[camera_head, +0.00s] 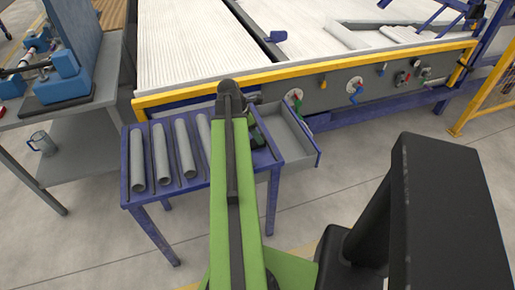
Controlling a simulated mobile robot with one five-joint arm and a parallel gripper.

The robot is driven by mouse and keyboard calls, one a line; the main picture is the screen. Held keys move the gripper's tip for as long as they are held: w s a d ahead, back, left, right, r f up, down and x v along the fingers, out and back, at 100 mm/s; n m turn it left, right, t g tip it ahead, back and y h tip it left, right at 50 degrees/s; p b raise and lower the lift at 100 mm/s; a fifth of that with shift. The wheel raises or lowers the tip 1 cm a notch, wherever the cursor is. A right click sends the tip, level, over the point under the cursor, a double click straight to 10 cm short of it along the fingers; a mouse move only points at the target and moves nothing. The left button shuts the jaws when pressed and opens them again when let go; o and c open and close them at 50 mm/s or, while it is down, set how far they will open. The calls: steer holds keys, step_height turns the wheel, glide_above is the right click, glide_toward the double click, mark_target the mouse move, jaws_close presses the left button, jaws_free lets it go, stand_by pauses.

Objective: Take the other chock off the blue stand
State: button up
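The blue stand (165,203) stands in front of the large machine, left of centre. A small dark green block (257,139), perhaps a chock, sits at its right side, just right of my green arm. My arm reaches over the stand and hides part of its top. The dark far end of my arm is above the stand's back edge. My gripper is mostly hidden there; only a small dark part shows, and its fingers cannot be made out. I cannot tell whether it holds anything.
Several grey pipes (162,155) lie side by side on the stand. An open grey tray (285,131) adjoins its right side. The machine's yellow rail (330,67) runs behind. A grey bench (70,118) stands at left. Floor at front left is clear.

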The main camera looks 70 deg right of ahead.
mark_target(254, 144)
steer(key=b+x, duration=0.3)
steer(key=x, duration=0.1)
steer(key=shift+w+f+b, duration=0.1)
steer(key=shift+f+b, duration=0.25)
steer(key=shift+f, duration=0.05)
steer(key=shift+r, duration=0.15)
steer(key=shift+c, duration=0.3)
jaws_close()
